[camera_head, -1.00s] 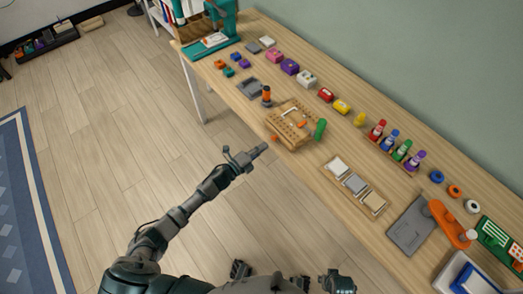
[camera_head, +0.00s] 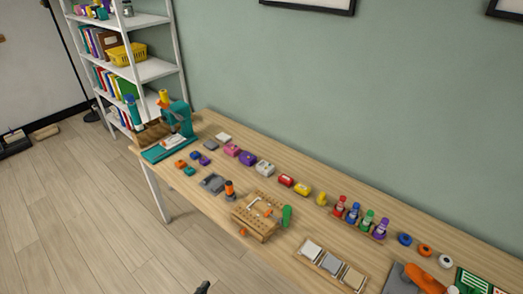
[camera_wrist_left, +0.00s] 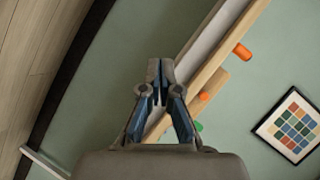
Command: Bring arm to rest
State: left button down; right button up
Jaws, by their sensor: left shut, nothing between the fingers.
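My left gripper (camera_head: 203,288) shows only as a dark tip at the bottom edge of the head view, in front of the workbench. In the left wrist view the left gripper (camera_wrist_left: 160,72) has its fingertips together, with nothing between them. Beyond it in that view is the edge of the workbench (camera_wrist_left: 208,68), with a wall behind. My right gripper is in neither view.
The wooden workbench (camera_head: 190,205) carries a peg board (camera_head: 262,217), several colored bottles (camera_head: 354,213), a tray of squares (camera_head: 329,266) and a teal machine (camera_head: 178,122). A white shelf (camera_head: 150,70) stands at the back left.

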pick_arm(q)
jog(key=s+a+f+n+g+y, duration=0.1)
jog(key=s+f+n+g+y, duration=0.2)
jog(key=s+f+n+g, duration=0.55)
jog(key=s+d+f+n+g, duration=0.1)
jog(key=s+f, duration=0.3)
jog(key=s, duration=0.3)
jog(key=s+d+f+n+g+p, duration=0.1)
jog(key=s+f, duration=0.3)
jog(key=s, duration=0.4)
jog(key=s+d+f+n+g+p, duration=0.1)
jog(key=s+f, duration=0.3)
jog(key=s, duration=0.4)
jog(key=shift+n, duration=0.85)
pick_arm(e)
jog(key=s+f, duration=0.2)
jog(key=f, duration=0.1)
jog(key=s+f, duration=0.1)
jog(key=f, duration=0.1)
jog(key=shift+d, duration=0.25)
pick_arm(q)
jog(key=shift+a, duration=0.1)
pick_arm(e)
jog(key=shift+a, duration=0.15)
